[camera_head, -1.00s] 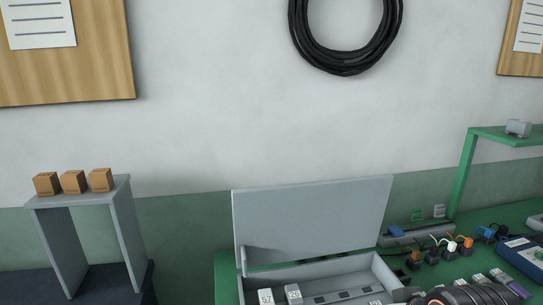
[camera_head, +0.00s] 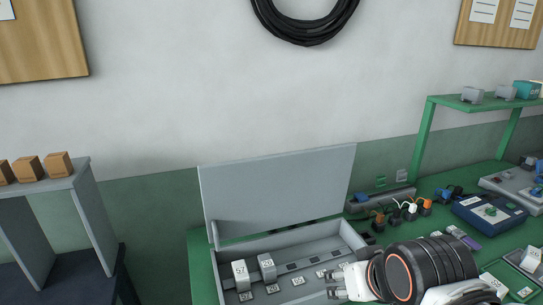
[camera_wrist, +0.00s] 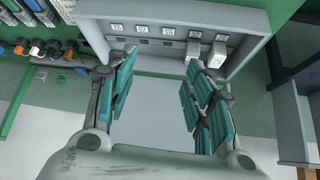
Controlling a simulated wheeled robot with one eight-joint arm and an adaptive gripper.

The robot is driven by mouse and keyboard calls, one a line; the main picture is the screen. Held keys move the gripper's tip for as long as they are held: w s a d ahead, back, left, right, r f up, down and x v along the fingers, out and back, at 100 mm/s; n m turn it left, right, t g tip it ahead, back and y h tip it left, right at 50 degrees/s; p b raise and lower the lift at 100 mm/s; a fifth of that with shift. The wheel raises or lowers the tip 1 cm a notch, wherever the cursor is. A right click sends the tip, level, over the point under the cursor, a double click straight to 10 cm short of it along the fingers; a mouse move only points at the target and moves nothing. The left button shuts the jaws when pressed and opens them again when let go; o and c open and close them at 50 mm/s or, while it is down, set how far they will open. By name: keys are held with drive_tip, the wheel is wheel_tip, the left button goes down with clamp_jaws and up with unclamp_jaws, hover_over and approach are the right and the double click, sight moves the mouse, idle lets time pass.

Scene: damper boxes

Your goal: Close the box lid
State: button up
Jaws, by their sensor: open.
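The grey box (camera_head: 352,237) stands on the green bench with its flat grey lid (camera_head: 280,192) raised, standing nearly upright along the back edge. The box's front lies below the head view's edge.
Several plugs with coloured wires (camera_head: 400,210) lie right of the box, near a blue device (camera_head: 490,214). A green shelf (camera_head: 470,104) stands behind them. A grey stand with brown boxes (camera_head: 58,163) is at the left. The space above the box is clear.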

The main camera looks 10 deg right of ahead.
drive_tip(key=r, duration=0.1)
drive_tip(key=w+r+p, duration=0.1)
drive_tip(key=r, duration=0.1)
drive_tip(key=shift+w+a+p, duration=0.1)
drive_tip(key=shift+w+p, duration=0.25)
clamp_jaws()
drive_tip(key=w+a+r+n+g+p, duration=0.1)
drive_tip(key=w+a+r+p, duration=0.1)
drive_tip(key=w+r+p, duration=0.95)
drive_tip(key=w+a+r+n+g+p, duration=0.15)
drive_tip(key=w+r+p, duration=0.55)
drive_tip(key=w, duration=0.9)
drive_tip(key=w+a+y+p, duration=0.1)
drive_tip(key=w+a+p, duration=0.1)
drive_tip(key=w+p, duration=0.6)
drive_tip(key=x, duration=1)
drive_tip(key=shift+s+d+f, duration=0.1)
drive_tip(key=shift+s+f, duration=0.1)
drive_tip(key=shift+s, duration=0.05)
drive_tip(key=shift+s+f, duration=0.15)
drive_tip(key=shift+s, duration=0.05)
